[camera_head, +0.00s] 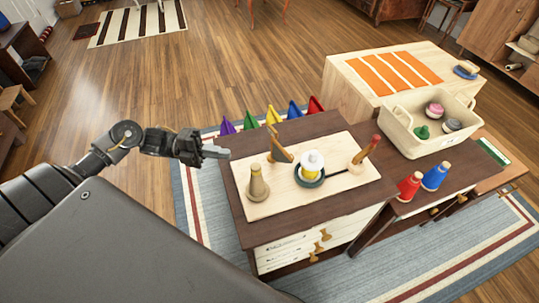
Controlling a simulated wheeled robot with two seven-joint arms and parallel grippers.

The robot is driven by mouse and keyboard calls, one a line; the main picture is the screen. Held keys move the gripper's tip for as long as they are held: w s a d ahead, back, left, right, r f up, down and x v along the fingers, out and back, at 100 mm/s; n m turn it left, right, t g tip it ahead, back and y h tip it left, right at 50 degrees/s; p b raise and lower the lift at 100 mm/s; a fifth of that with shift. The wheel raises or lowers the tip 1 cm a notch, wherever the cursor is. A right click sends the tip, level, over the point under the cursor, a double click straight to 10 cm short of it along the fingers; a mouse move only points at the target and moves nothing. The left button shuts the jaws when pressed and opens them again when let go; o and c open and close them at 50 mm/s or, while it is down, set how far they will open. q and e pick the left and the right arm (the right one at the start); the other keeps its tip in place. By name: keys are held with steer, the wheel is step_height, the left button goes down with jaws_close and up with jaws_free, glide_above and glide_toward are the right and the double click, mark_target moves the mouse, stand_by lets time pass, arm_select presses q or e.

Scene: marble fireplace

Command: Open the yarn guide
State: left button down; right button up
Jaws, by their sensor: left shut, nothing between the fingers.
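A pale board (268,207) lies on a dark-topped cabinet (238,210). On it stand a tan cone (258,186), a tilted wooden piece (281,150), a white and yellow spool (311,163) in a dark green ring, and a tilted wooden handle with a red end (366,153). A thin dark piece runs from the ring toward that handle. I cannot tell for sure which of these is the yarn guide. My left gripper (217,152) is shut and empty, beyond the board's left edge, apart from all of these. My right gripper is out of view.
Several coloured cones (273,116) stand behind the cabinet. A cream bin (401,138) with rounded items stands at the right, near red (409,187) and blue (435,177) cones. A pale table (349,83) with orange strips is farther back. Open wood floor lies at the left.

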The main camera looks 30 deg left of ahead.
mark_target(286, 155)
arm_select(q)
steer(key=shift+m, duration=0.5)
